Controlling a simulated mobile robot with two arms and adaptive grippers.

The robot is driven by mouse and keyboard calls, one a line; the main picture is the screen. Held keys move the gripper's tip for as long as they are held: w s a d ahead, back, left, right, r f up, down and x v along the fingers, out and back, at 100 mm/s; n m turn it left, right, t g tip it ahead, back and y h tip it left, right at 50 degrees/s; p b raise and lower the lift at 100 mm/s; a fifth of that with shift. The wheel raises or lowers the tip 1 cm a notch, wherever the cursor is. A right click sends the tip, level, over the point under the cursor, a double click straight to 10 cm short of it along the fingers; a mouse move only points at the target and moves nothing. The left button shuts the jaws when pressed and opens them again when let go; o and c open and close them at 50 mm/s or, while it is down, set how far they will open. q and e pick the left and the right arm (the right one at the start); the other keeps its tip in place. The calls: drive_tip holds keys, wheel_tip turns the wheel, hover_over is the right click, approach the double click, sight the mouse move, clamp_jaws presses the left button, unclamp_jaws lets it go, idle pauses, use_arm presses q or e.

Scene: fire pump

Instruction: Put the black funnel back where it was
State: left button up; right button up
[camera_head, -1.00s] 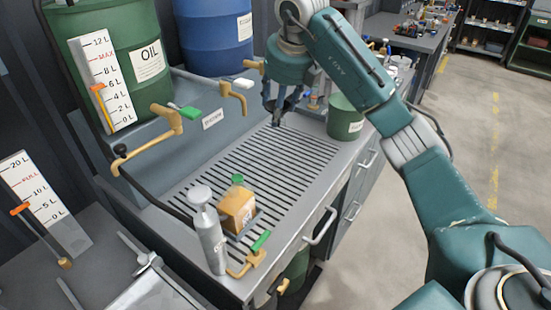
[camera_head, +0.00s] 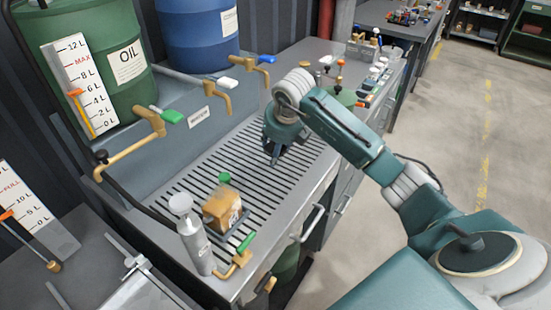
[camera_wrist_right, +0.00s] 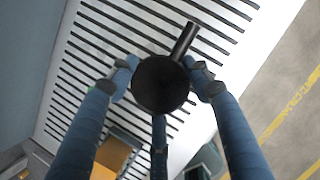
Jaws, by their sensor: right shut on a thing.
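In the right wrist view the black funnel (camera_wrist_right: 160,90) is between the fingers of my right gripper (camera_wrist_right: 163,78). Its round body faces the camera, and a narrow black part (camera_wrist_right: 185,40) sticks out to the upper right. The gripper is shut on it, above the slotted grate. In the head view my right gripper (camera_head: 274,155) points down over the middle of the grate (camera_head: 252,160); the funnel cannot be made out there. I cannot tell whether the funnel touches the grate. My left gripper is out of view.
A tan box-shaped can (camera_head: 222,210) and a grey metal bottle (camera_head: 195,235) stand at the grate's near end. Brass taps (camera_head: 145,135) jut out below the green oil drum (camera_head: 95,55) and blue drum (camera_head: 195,30). Small items crowd the bench's far end.

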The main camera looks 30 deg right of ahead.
drive_tip(key=shift+f, duration=0.4)
wheel_tip(320, 180, down, 3)
drive_tip(key=shift+f+p, duration=0.2)
drive_tip(key=shift+p, duration=0.25)
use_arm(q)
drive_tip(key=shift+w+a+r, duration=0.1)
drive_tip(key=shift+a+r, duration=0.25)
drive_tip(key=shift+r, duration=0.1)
use_arm(e)
drive_tip(key=shift+f, duration=0.15)
drive_tip(key=shift+f, duration=0.25)
drive_tip(key=o, duration=1.2)
drive_tip(key=shift+r, duration=0.1)
drive_tip(key=shift+c, duration=0.2)
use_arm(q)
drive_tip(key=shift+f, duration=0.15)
